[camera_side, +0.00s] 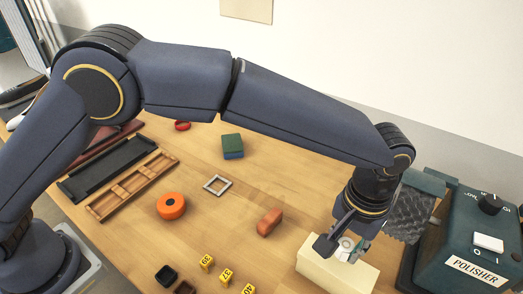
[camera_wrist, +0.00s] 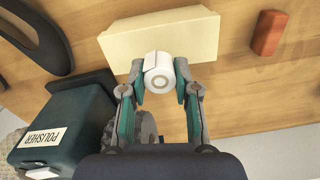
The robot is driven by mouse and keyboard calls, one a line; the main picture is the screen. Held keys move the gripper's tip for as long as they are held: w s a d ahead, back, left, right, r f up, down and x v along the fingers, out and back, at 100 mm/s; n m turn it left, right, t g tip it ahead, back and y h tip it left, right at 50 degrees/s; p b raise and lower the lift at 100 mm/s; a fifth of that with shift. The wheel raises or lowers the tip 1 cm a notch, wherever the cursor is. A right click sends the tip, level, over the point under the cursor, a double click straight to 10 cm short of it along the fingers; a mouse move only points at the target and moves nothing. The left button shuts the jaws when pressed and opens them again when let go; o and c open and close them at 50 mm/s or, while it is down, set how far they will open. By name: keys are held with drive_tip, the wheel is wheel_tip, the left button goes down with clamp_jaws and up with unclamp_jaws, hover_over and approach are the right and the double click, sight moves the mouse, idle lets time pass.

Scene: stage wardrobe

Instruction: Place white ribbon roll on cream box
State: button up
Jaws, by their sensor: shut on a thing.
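The white ribbon roll (camera_wrist: 159,72) is between the two fingers of my gripper (camera_wrist: 160,88) in the wrist view. My gripper is shut on it. In the side view the roll (camera_side: 346,244) shows partly, between the fingers of my gripper (camera_side: 343,248). The cream box (camera_side: 335,273) lies on the table at the lower right of the side view, below my gripper. In the wrist view the cream box (camera_wrist: 190,37) lies behind the roll, and the roll overlaps its near edge. I cannot tell whether the roll touches the box.
A green polisher (camera_side: 465,240) stands right of the box. A brown-orange block (camera_side: 269,222) lies left of it. Yellow number markers (camera_side: 226,275), an orange roll (camera_side: 171,206), a grey square frame (camera_side: 217,185) and a green block (camera_side: 232,145) sit on the table. The table middle has free room.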

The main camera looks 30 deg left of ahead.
sight(343, 253)
drive_tip(key=shift+f, duration=1.6)
drive_tip(key=shift+f, duration=0.2)
drive_tip(key=o, duration=0.8)
drive_tip(key=shift+o, duration=0.2)
